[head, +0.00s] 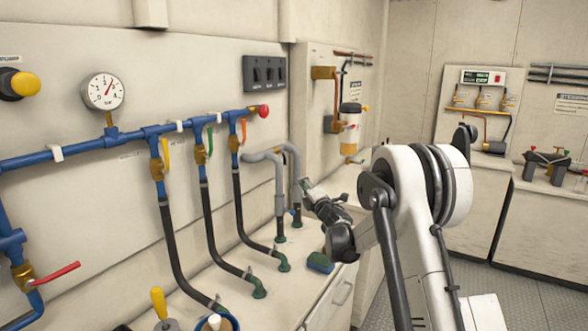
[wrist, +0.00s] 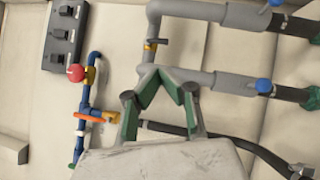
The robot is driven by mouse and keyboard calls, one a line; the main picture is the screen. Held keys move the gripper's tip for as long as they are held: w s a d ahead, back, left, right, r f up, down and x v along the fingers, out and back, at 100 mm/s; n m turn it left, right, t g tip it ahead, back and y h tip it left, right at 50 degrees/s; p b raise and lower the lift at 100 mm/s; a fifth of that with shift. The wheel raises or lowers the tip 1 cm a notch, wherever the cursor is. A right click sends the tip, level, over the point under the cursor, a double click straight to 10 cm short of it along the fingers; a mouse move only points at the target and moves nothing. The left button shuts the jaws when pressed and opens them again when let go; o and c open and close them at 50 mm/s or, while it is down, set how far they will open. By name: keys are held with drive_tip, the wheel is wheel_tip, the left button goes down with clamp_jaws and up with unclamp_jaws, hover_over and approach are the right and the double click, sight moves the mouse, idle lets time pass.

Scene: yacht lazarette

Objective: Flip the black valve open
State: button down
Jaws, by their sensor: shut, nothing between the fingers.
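A small valve with a black lever (wrist: 158,41) and a brass body sits on the grey pipe (wrist: 153,25) in the wrist view. The lever lies crosswise to that stretch of pipe. My gripper (wrist: 160,74) is shut and empty, with green-padded fingers meeting at the tips. The tips appear just below the black lever in the picture, beside the lower bend of the pipe; I cannot tell whether they touch anything. In the head view my gripper (head: 304,184) is beside the grey pipes (head: 278,168). I cannot make out the black lever there.
Blue handles (wrist: 263,86) sit on the grey pipe ends. A blue manifold (head: 130,136) carries yellow, green and orange levers and a red knob (head: 263,111). A black switch panel (head: 264,74) is above. A green-blue sponge (head: 320,262) lies on the counter.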

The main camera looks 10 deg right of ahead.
sight(284, 157)
drive_tip(key=shift+w+f+n, duration=0.2)
drive_tip(key=shift+f+n, duration=0.1)
drive_tip(key=shift+f, duration=0.3)
drive_tip(key=shift+w, duration=0.1)
drive_tip(key=x, duration=1.3)
drive_tip(key=shift+w+a, duration=0.2)
drive_tip(key=shift+w, duration=0.15)
drive_tip(key=shift+d+r, duration=0.1)
